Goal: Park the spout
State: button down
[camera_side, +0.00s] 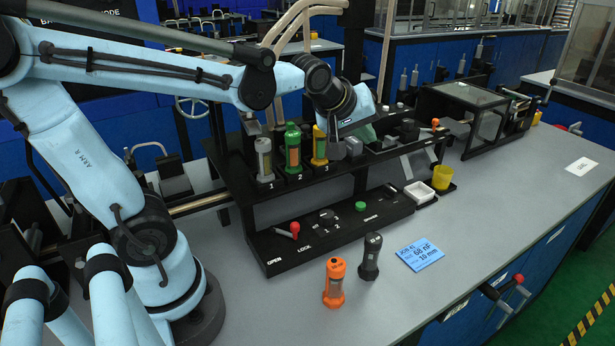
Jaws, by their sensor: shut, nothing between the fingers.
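My gripper (346,149) is at the upper shelf of the black station, just right of the yellow canister (319,146). It points down, and its fingers look closed and empty. I cannot tell whether it touches anything there. No part can be clearly identified as the spout; the area behind my gripper is partly hidden. Grey (264,160), green (293,148) and yellow canisters stand upright in the numbered places on the shelf. Below, a red-knobbed lever (294,229) lies on the black panel (340,219) near the OPEN and LOCK labels.
An orange canister (334,283) and a black one (371,257) stand on the grey bench (455,290). A blue card (420,254), white tray (419,192) and yellow cup (442,178) are to their right. A glass-topped box (475,95) stands behind. The bench's front right is clear.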

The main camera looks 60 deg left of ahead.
notch_tip(320, 180, up, 21)
jog(key=n+g+y, duration=0.4)
jog(key=g, duration=0.9)
send_over(254, 115)
jog(key=w+d, duration=0.4)
jog(key=w, duration=0.2)
jog(key=f, duration=1.4)
jog(key=shift+s+a, duration=0.25)
jog(key=shift+s+a+f, duration=0.1)
jog(key=shift+s+a, duration=0.1)
jog(key=shift+s, duration=0.4)
jog(key=shift+s+a+f, duration=0.1)
jog(key=shift+s+a, duration=0.05)
jog(key=shift+s, duration=0.5)
jog(key=shift+s+a+f, duration=0.1)
jog(key=shift+s+a, duration=0.1)
jog(key=shift+s, duration=0.4)
